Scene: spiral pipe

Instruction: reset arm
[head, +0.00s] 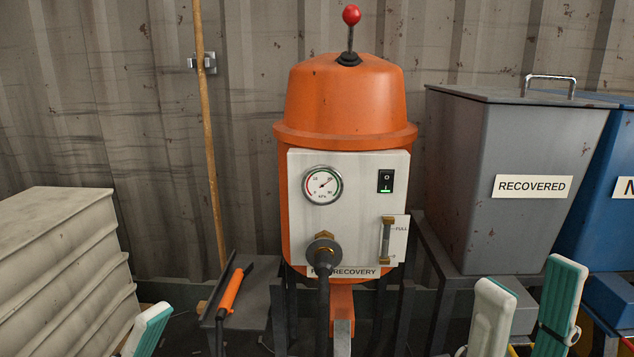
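My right gripper (528,276) is at the bottom right. Its two white and teal fingers point up and stand well apart, with nothing between them. It is in front of the grey bin stand. My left gripper (150,328) shows only as one white and teal finger at the bottom edge, left of centre. Its other finger is out of frame, so I cannot tell its opening. Neither gripper is seen touching anything.
An orange recovery machine (345,100) with a red-knobbed lever (351,15) stands in the centre. A grey RECOVERED bin (530,225) and blue bin (600,220) are right. An orange-handled tool (231,292) rests on a grey stand. Stacked pale slabs (65,265) are left.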

